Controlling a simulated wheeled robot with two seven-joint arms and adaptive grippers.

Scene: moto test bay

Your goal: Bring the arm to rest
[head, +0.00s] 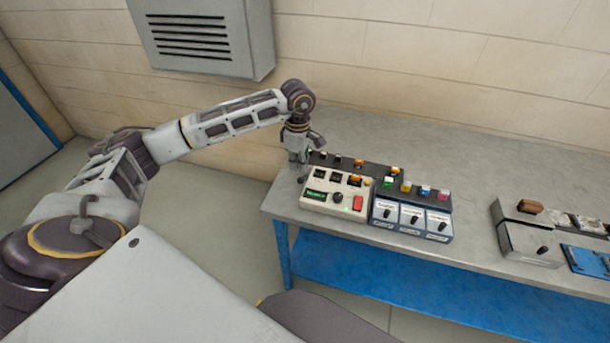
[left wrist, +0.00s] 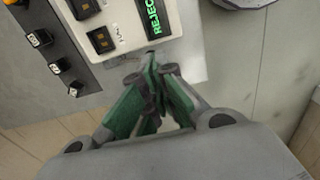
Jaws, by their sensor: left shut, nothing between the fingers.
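My left arm reaches in from the left in the head view, bent down at the wrist. My left gripper (head: 300,172) points down at the left end of the bench, beside the left edge of a cream control box (head: 330,208). In the left wrist view the gripper (left wrist: 152,62) has green-padded fingers drawn together, with nothing seen between them. The fingertips are close to the box's edge; I cannot tell whether they touch. The cream box also shows in the left wrist view (left wrist: 120,22), with a green display (left wrist: 152,15) reading "REJEC". My right gripper is not in view.
The grey bench (head: 400,155) has a blue lower shelf (head: 400,290). A switch box (head: 412,215) with several coloured buttons stands right of the cream box. A grey fixture (head: 528,245) sits farther right. A vented wall cabinet (head: 205,38) hangs above the arm. Bench space between the boxes and fixture is clear.

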